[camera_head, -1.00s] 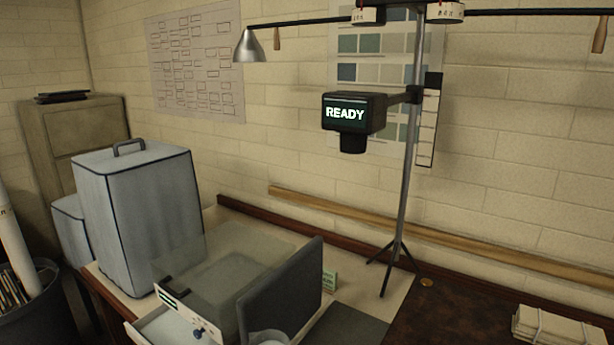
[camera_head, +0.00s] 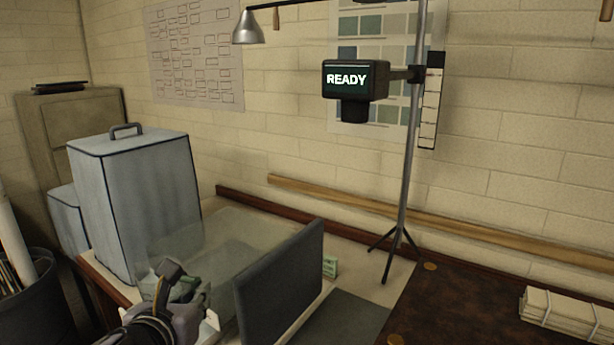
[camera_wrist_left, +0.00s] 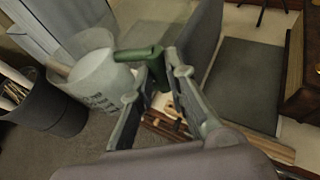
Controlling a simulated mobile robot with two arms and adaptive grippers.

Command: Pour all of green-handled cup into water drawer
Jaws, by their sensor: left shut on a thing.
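The green-handled cup (camera_wrist_left: 100,72) is pale, with dark lettering on its side, in the left wrist view. My left gripper (camera_wrist_left: 160,62) is shut on its green handle (camera_wrist_left: 138,55). In the head view the left gripper (camera_head: 182,283) is low at the left, in front of the clear tank, with a little green showing at its fingers. The cup's body is hard to make out there, and its contents and tilt cannot be told. The water drawer is mostly hidden behind my left gripper and arm; a pale edge (camera_head: 211,322) shows beside them. My right gripper is not in view.
A clear tank (camera_head: 215,245) stands behind the gripper. A dark upright panel (camera_head: 280,285) stands close on its right. A tall grey covered box (camera_head: 140,205) is at left. A dark bin (camera_head: 40,305) stands lower left. A tripod stand (camera_head: 402,200) holds a READY display (camera_head: 350,80).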

